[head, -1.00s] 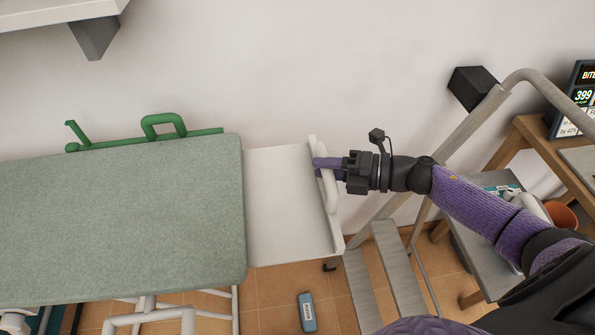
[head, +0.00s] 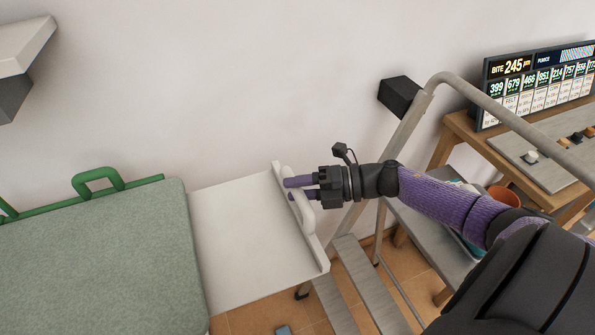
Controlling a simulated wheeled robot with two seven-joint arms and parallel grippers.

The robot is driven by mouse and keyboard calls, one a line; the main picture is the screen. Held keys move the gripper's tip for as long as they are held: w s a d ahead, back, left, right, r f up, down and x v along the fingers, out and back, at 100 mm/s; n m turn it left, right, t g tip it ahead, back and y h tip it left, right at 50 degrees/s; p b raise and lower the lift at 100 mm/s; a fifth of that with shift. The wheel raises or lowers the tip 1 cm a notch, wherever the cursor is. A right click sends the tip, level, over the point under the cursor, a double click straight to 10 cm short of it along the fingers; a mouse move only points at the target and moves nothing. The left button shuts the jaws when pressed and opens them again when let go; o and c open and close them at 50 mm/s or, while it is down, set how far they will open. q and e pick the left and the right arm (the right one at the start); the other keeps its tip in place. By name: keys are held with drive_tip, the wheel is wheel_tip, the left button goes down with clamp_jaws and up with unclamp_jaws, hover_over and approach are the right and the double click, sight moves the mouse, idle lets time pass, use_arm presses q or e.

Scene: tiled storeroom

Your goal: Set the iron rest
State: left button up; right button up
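The iron rest (head: 245,240) is a flat white panel sticking out from the right end of the green-grey ironing board (head: 100,260). Its outer edge has a raised lip and a white bar handle (head: 306,213). My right gripper (head: 292,189) reaches in from the right at this handle. Its two purple fingers straddle the bar, one passing over it and the other showing partly behind it; they look closed on it. No iron shows on the panel. My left gripper is out of view.
A grey step stool (head: 373,285) stands just right of the rest, under my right arm. A wooden bench (head: 455,125) with a number display (head: 540,85) is at the right. A green rail (head: 100,187) runs along the board's back. The wall is close behind.

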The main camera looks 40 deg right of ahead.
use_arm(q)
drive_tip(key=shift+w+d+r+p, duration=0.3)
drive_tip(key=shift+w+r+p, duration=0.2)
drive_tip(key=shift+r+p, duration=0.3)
use_arm(e)
drive_tip(key=v, duration=1)
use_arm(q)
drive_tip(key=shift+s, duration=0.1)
